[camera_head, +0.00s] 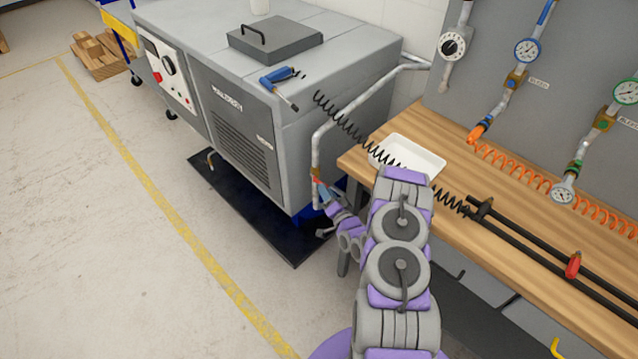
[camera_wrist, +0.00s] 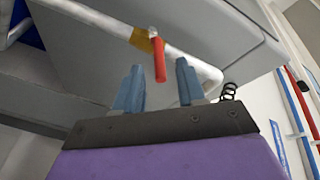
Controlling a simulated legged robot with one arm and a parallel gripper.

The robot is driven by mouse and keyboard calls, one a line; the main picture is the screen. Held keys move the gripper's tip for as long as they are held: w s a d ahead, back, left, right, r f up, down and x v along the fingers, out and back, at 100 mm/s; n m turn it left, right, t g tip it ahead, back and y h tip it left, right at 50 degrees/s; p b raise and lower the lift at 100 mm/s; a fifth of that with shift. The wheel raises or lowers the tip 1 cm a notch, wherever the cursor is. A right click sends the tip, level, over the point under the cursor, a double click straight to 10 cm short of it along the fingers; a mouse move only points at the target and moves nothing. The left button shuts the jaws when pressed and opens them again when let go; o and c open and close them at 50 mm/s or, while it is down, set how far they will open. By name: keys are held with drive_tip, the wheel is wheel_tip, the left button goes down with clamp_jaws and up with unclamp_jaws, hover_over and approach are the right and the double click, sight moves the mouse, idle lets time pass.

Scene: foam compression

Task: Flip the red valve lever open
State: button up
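The red valve lever (camera_wrist: 159,58) hangs from a brass valve body (camera_wrist: 142,38) on a light grey pipe (camera_wrist: 112,27). In the head view the brass valve (camera_head: 315,172) sits low on the pipe at the machine's front right corner, and the lever is tiny there. My gripper (camera_wrist: 159,68) is open, with one blue-grey finger on each side of the lever. The lever appears between the fingers, apart from both; I cannot tell how deep it sits. In the head view my gripper (camera_head: 322,192) is small, just below the valve.
The grey machine (camera_head: 240,130) stands left of the pipe on a dark floor mat (camera_head: 262,218). A wooden workbench (camera_head: 450,150) with a white tray (camera_head: 425,154) is at right. A coiled black hose (camera_head: 345,122) passes behind my arm.

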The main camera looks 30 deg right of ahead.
sight(320, 182)
drive_tip(key=w+b, duration=0.1)
drive_tip(key=w, duration=0.4)
drive_tip(key=shift+w+f, duration=0.1)
drive_tip(key=shift+w, duration=0.25)
drive_tip(key=shift+w+a, duration=0.2)
drive_tip(key=shift+w, duration=0.05)
drive_tip(key=shift+d, duration=0.55)
drive_tip(key=shift+c, duration=2)
drive_tip(key=shift+a, duration=0.25)
clamp_jaws()
